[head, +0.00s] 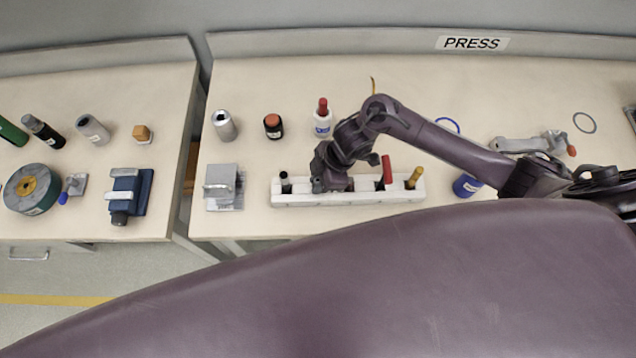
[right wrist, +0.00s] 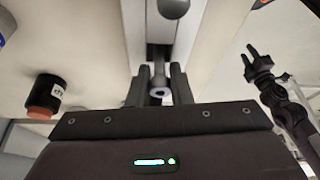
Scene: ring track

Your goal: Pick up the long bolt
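A white rack (head: 350,198) with several slots stands near the table's front edge. My right gripper (head: 332,187) points down over its middle-left part and hides that part. In the right wrist view, a grey rod-like piece with a round end (right wrist: 159,84), seemingly the long bolt, stands between the two fingers of the right gripper (right wrist: 160,82). The fingers stand apart on either side of it, with a narrow gap visible; I see no clear grip. My left gripper (right wrist: 250,62) shows at the right of the wrist view, its fingers spread and empty.
The rack also holds a black-topped piece (head: 285,182), a red handle (head: 387,170) and a yellow handle (head: 414,177). A grey block (head: 222,187) stands left of the rack, a blue can (head: 466,187) right. Bottles stand behind. Table between them is free.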

